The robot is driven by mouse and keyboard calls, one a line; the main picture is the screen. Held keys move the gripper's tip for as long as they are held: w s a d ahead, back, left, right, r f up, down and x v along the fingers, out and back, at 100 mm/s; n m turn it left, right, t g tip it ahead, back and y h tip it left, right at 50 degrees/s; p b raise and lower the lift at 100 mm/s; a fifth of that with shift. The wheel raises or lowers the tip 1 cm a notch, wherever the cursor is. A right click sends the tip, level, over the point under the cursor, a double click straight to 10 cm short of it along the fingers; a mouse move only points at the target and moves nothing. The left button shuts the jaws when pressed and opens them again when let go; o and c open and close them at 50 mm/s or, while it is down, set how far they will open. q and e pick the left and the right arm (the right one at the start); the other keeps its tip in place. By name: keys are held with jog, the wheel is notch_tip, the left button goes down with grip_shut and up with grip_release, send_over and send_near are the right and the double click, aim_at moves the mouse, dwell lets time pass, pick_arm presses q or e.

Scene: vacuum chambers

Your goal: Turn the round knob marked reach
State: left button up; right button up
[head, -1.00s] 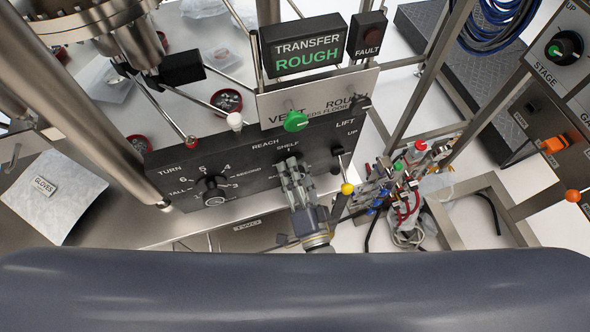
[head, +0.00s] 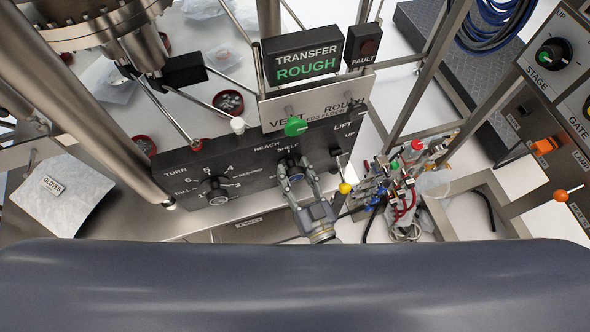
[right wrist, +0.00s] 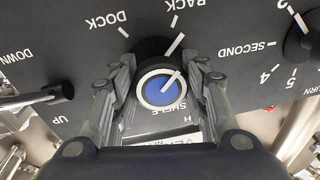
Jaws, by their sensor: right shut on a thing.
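The round knob (right wrist: 160,88) under the REACH lettering has a black body and a blue cap with a white pointer line. In the right wrist view it is upside down, and the line points up and right towards a mark labelled RACK. DOCK and SHELF are printed around it. In the head view the knob (head: 291,167) sits mid-panel, partly hidden by my gripper. My right gripper (right wrist: 161,78) is shut on the knob, a finger on each side. It also shows in the head view (head: 294,176). My left gripper is not in view.
A green VENT knob (head: 295,126) is above. Tubes and coloured valves (head: 395,190) crowd the right.

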jog(key=shift+n+p, duration=0.35)
jog(key=shift+n, duration=1.05)
jog(key=shift+f, duration=0.1)
jog(key=o, duration=1.1)
jog(key=v, duration=1.2)
jog(key=shift+d, duration=0.1)
